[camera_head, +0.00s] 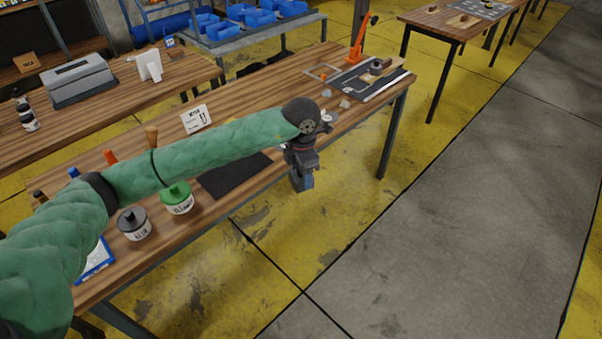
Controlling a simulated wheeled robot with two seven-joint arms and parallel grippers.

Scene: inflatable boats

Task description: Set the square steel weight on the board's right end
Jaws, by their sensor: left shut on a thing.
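My left arm reaches across the bench from the left. Its gripper (302,178) hangs just off the bench's front edge, pointing down, above the floor. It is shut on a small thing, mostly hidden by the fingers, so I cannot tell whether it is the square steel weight. A small tan wooden board (384,73) lies on a dark mat (356,83) at the bench's far right end. A dark round piece (376,65) is at the board's left part. The gripper is well apart from the board. My right gripper is not in view.
An orange upright tool (358,42) stands behind the board. The floor right of the bench is clear.

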